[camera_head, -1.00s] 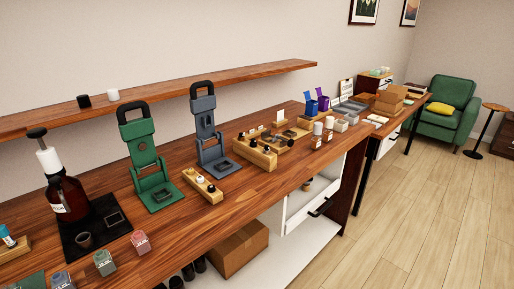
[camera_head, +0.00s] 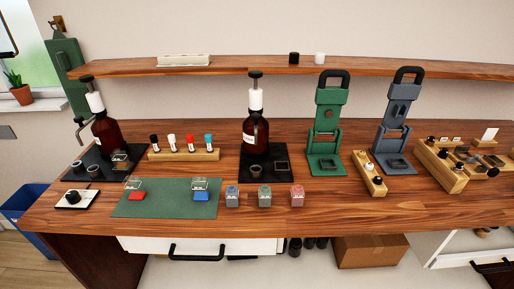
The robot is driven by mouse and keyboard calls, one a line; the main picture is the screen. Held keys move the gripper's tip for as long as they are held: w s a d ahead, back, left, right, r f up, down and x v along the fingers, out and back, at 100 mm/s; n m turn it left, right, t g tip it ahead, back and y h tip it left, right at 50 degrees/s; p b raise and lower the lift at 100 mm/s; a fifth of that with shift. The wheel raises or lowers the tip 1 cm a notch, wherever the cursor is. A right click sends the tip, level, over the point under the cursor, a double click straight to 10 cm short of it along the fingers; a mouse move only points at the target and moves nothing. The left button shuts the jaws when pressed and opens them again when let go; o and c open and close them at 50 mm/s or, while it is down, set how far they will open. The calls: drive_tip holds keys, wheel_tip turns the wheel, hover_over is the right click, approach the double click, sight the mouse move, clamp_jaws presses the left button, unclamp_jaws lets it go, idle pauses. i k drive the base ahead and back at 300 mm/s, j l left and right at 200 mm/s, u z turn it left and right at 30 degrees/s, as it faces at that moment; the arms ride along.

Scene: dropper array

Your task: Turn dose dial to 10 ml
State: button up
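A small white plate with a round black knob (camera_head: 74,196), which looks like the dose dial, lies at the left front of the wooden counter. Its markings are too small to read, so I cannot tell its setting. A brown pump bottle (camera_head: 107,134) with a white collar stands behind it on a black mat (camera_head: 128,152). A second brown pump bottle (camera_head: 256,131) stands on another black mat at the middle. My gripper is not in view.
A green mat (camera_head: 165,209) with a red and a blue piece lies right of the dial. Behind it is a wooden rack (camera_head: 183,155) of capped vials. Green (camera_head: 325,130) and grey (camera_head: 392,130) press stands are farther right. A shelf (camera_head: 210,68) runs above. A blue bin (camera_head: 25,213) stands at left.

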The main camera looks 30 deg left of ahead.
sight(73, 197)
drive_tip(key=u, duration=1.85)
